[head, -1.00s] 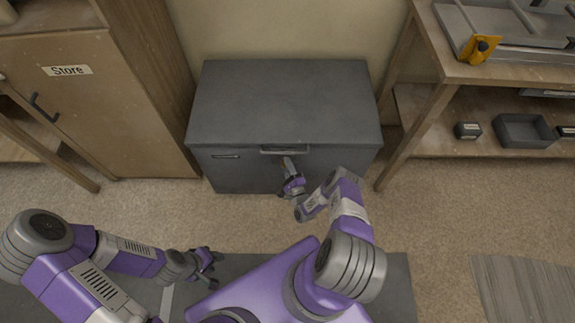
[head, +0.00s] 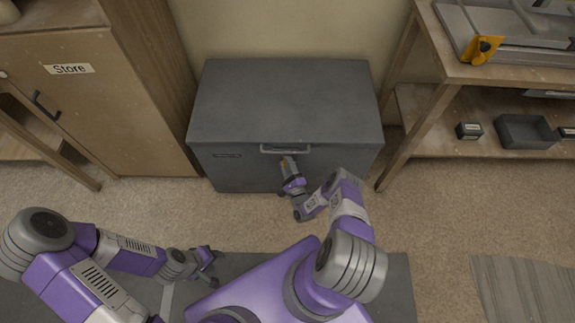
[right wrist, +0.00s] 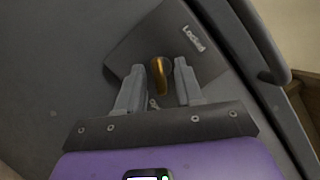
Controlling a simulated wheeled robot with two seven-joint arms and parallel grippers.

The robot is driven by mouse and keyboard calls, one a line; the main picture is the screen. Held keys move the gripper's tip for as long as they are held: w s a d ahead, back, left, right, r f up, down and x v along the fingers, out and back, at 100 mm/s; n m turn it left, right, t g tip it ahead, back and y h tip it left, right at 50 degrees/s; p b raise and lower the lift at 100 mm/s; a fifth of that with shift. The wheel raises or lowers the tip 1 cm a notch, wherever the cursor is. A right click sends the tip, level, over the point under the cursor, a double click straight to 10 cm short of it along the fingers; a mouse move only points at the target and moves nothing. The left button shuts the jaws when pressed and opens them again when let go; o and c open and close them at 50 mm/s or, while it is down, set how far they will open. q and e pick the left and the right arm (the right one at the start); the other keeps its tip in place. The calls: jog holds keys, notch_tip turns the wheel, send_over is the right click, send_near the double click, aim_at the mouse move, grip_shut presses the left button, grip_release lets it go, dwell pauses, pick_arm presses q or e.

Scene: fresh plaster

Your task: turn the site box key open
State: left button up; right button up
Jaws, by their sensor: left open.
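The grey site box (head: 285,100) stands against the wall with its lid down. In the right wrist view a brass key (right wrist: 159,78) sticks out of a dark plate (right wrist: 135,52) on the box front, and a "Locked" label (right wrist: 193,38) shows beside it. My right gripper (right wrist: 158,82) is open at the lock, with one finger on each side of the key and a gap on both sides. In the head view my right gripper (head: 288,163) hides most of the lock. My left gripper (head: 212,266) is open and empty, low and left of the box.
A handle (head: 285,149) runs along the box's upper front edge, close above my right gripper. A "Store" cabinet (head: 110,110) stands at left and a wooden workbench (head: 470,72) at right. The floor in front of the box is clear.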

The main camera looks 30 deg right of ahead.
jog(key=p+v, duration=0.1)
jog(key=v, duration=0.6)
jog(key=shift+s, duration=0.3)
